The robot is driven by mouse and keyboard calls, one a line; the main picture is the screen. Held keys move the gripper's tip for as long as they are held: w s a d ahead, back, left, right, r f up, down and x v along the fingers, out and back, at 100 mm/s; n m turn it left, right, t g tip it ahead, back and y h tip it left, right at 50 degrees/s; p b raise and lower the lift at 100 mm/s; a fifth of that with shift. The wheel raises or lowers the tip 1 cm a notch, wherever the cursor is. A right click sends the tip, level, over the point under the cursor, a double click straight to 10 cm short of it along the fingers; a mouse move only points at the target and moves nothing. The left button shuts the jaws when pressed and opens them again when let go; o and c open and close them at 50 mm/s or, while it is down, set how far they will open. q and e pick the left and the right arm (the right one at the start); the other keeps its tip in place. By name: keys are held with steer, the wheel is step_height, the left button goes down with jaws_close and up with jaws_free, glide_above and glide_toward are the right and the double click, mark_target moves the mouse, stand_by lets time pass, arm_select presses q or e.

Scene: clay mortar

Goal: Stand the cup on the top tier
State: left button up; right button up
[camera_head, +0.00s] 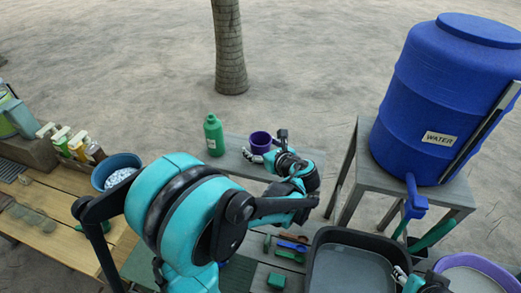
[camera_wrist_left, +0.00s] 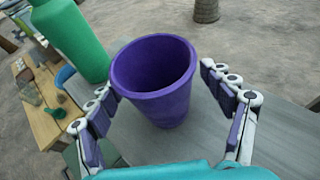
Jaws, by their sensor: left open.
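The purple cup (camera_head: 260,143) stands upright on the grey upper tier (camera_head: 232,168), to the right of a green bottle (camera_head: 213,135). My left gripper (camera_head: 267,147) is open at the cup, with a finger on either side of it. In the left wrist view the cup (camera_wrist_left: 153,82) is between the spread fingers, with its mouth up and its base on the grey boards. The left finger is close to the cup wall; whether it touches I cannot tell. A gap shows on the right. My right gripper (camera_head: 405,279) shows only partly at the lower right.
A blue water barrel (camera_head: 445,95) stands on a grey stand at the right. Below the tier are small tools, a black tray (camera_head: 350,270) and a purple basin (camera_head: 475,270). A blue bowl (camera_head: 117,170) and bottles are at the left.

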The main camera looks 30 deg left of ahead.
arm_select(q)
steer(key=shift+c, duration=0.4)
steer(key=shift+s, duration=0.1)
steer(key=c, duration=1.3)
